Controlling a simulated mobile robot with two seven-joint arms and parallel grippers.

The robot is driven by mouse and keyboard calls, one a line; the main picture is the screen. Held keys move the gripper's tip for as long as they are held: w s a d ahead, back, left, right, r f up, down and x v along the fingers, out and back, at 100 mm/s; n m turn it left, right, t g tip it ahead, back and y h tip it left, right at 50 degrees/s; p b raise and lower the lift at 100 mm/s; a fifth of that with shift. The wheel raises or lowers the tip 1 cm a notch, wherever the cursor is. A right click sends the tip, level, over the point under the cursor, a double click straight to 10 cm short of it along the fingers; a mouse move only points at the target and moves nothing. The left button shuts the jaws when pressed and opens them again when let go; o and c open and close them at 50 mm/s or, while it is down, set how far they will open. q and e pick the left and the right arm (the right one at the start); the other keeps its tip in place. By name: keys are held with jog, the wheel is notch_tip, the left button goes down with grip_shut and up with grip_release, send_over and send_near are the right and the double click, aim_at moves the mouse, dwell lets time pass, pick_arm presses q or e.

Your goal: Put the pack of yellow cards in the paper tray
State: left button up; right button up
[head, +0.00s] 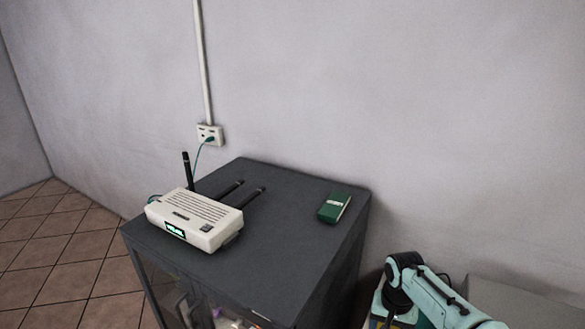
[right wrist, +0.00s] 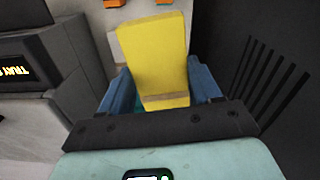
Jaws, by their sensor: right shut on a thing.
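The pack of yellow cards (right wrist: 156,52) is a yellow block with a tan band near its lower end. It sits between the blue fingers of my right gripper (right wrist: 161,88) in the right wrist view, and the gripper is shut on it. At the left of that view is a grey machine (right wrist: 30,62) with a lit display reading "TRAY" upside down. I cannot make out the paper tray itself for sure. In the head view my right arm shows at the lower right, with its gripper not clearly seen. My left gripper is in neither view.
A dark cabinet (head: 284,228) stands against the wall. On it are a white router (head: 190,219) with black antennas and a green pack (head: 334,207). A wall outlet (head: 210,134) is behind. In the right wrist view a dark slotted panel (right wrist: 262,60) is close on the right.

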pick_arm(q)
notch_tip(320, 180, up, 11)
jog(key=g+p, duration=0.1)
jog(key=p, duration=0.8)
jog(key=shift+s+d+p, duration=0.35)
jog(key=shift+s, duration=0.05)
pick_arm(e)
jog(key=s+a+f+n, duration=0.1)
jog(key=s+a+n, duration=0.1)
jog(key=a+n, duration=0.2)
jog(key=shift+a+f+n, duration=0.3)
jog(key=shift+a+f, duration=0.05)
jog(key=shift+a, duration=0.9)
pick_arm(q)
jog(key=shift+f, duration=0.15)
pick_arm(e)
jog(key=shift+s, duration=0.15)
jog(key=shift+d, duration=0.1)
